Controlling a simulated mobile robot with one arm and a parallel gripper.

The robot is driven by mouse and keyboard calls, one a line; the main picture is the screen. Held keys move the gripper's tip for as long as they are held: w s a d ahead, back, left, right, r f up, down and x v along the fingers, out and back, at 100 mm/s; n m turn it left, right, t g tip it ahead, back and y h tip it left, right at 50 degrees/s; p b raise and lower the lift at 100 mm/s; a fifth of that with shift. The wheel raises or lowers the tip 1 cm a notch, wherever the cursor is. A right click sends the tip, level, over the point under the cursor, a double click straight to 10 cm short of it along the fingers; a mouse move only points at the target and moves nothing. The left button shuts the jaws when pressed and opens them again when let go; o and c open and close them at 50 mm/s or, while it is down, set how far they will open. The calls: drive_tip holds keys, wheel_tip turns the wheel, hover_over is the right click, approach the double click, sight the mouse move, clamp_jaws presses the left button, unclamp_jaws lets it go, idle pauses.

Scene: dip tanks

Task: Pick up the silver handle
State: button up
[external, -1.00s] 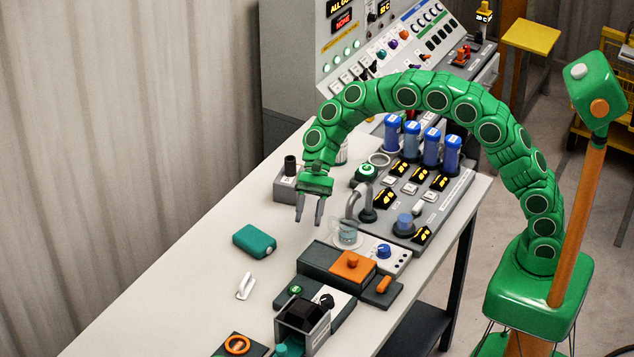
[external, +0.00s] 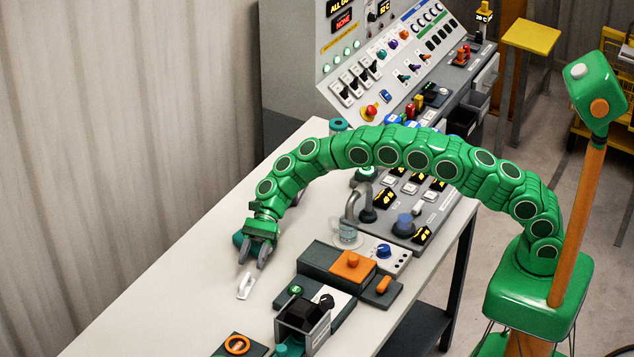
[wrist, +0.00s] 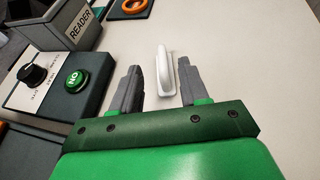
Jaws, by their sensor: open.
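The handle (external: 245,285) is a small white-silver bar grip on a thin base, lying on the pale table. In the wrist view the handle (wrist: 165,72) shows just beyond the gap between my two grey fingers, a little nearer the right one. My gripper (external: 254,258) is open and empty, pointing down toward the table close behind the handle in the external view. The wrist view shows both fingertips of my gripper (wrist: 160,75) spread apart, with the handle's near end close to the gap. I cannot tell the exact height of the fingers above the table.
To the right stand a box with a black knob (external: 326,300), a dark block with an orange top (external: 351,265) and a reader box (wrist: 75,22). The table left of the handle is clear.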

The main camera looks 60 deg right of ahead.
sight(243, 285)
drive_tip(key=shift+w+a+f, duration=0.15)
drive_tip(key=shift+a+f, duration=0.15)
drive_tip(key=shift+a, duration=0.05)
drive_tip(key=shift+f+x, duration=0.15)
drive_tip(key=shift+x, duration=1.8)
drive_tip(key=shift+f+x, duration=0.1)
drive_tip(key=shift+x, duration=1.85)
drive_tip(key=shift+d, duration=0.15)
clamp_jaws()
